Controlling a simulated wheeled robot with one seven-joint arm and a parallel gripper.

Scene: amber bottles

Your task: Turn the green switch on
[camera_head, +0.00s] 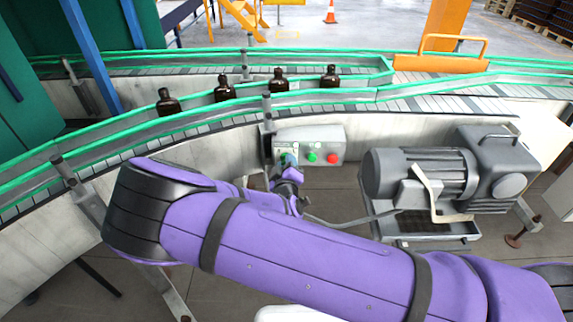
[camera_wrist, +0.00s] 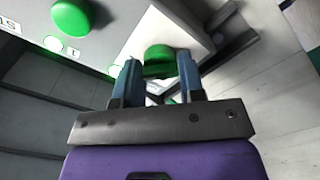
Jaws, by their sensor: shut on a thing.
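The green switch (camera_wrist: 158,55) is a round green knob in the wrist view, on a pale grey control box. The control box (camera_head: 336,145) is mounted on the conveyor's side in the head view. My gripper (camera_wrist: 158,72) has its two blue fingertips closed around the switch's green handle. In the head view my gripper (camera_head: 287,163) is at the left end of the box and largely hides the switch. I cannot tell exactly which position the switch is turned to.
Beside the switch are a green button (camera_head: 312,156) and a red button (camera_head: 332,158). A grey motor (camera_head: 425,175) stands right of the box. Several amber bottles (camera_head: 222,92) stand on the conveyor (camera_head: 420,103) above it. My purple arm crosses the foreground.

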